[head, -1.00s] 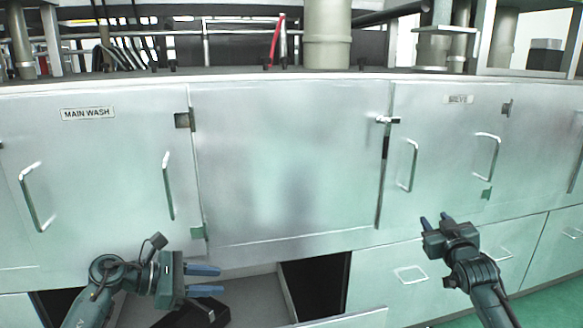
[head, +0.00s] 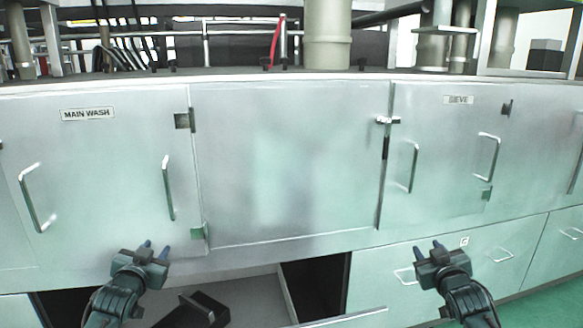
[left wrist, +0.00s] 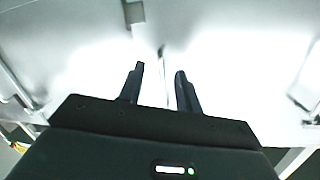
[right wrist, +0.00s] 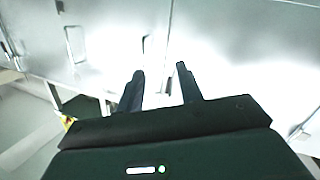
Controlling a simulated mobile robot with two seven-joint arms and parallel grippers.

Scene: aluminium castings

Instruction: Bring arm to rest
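My left gripper (head: 155,248) stands at the lower left of the head view, in front of the cabinet below the MAIN WASH door. In the left wrist view its two fingers (left wrist: 159,72) are apart with nothing between them. My right gripper (head: 427,247) stands at the lower right, in front of the cabinet fronts below the SIEVE door. In the right wrist view its fingers (right wrist: 160,72) are also apart and empty. Both grippers point toward the cabinet, at about the same height.
A drawer (head: 255,288) is pulled open at the bottom, between the arms, with a black object (head: 192,308) in it. The MAIN WASH door (head: 100,180), the middle panel (head: 288,165) and the SIEVE door (head: 445,150) are closed. Metal handles stick out from the doors.

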